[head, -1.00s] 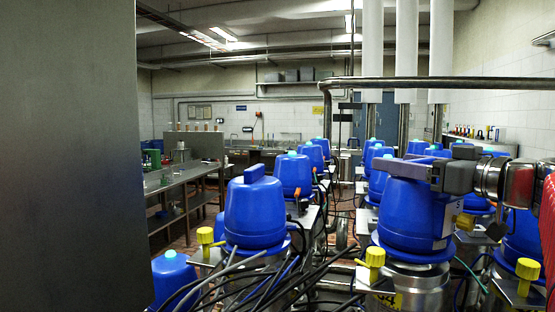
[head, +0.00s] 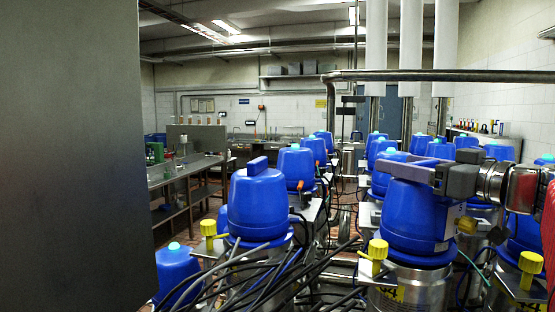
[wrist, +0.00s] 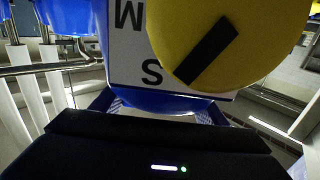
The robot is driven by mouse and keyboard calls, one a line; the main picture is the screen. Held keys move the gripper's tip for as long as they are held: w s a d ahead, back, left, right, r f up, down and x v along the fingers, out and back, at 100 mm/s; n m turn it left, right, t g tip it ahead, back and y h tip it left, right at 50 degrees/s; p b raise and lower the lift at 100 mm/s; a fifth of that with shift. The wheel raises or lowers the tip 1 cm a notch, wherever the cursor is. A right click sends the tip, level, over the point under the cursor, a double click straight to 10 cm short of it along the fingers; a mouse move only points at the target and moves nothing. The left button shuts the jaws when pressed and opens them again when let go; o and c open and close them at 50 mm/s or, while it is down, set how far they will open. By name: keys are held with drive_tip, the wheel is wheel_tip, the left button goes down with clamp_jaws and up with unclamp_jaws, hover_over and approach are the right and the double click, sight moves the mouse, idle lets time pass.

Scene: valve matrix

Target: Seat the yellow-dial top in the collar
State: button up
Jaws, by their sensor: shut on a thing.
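The yellow-dial top (head: 412,215) is a blue cap with a handle, upright at the right of the head view. My gripper (head: 408,173) comes in from the right, shut on its handle. In the wrist view, the round yellow dial (wrist: 222,40) with a black bar fills the upper right, on the cap's side. A white label (wrist: 124,50) with letters, upside down here, sits behind it. The steel collar (head: 418,284) is directly below the cap. I cannot tell whether the cap's rim rests in it or hangs just above.
Another blue cap (head: 256,204) with a handle stands close on the left, with more in rows behind. Yellow knobs (head: 377,250) stand in front of and beside the collar. Black cables (head: 285,275) run between the rows. A steel pipe (head: 450,75) crosses above my gripper.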

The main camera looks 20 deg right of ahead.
drive_tip(key=shift+f, duration=0.45)
drive_tip(key=o, duration=2)
drive_tip(key=shift+s, duration=0.1)
drive_tip(key=s+d, duration=0.1)
drive_tip(key=s, duration=0.7)
drive_tip(key=s+d, duration=0.1)
drive_tip(key=s, duration=0.4)
drive_tip(key=shift+d, duration=0.3)
drive_tip(key=shift+s, duration=0.2)
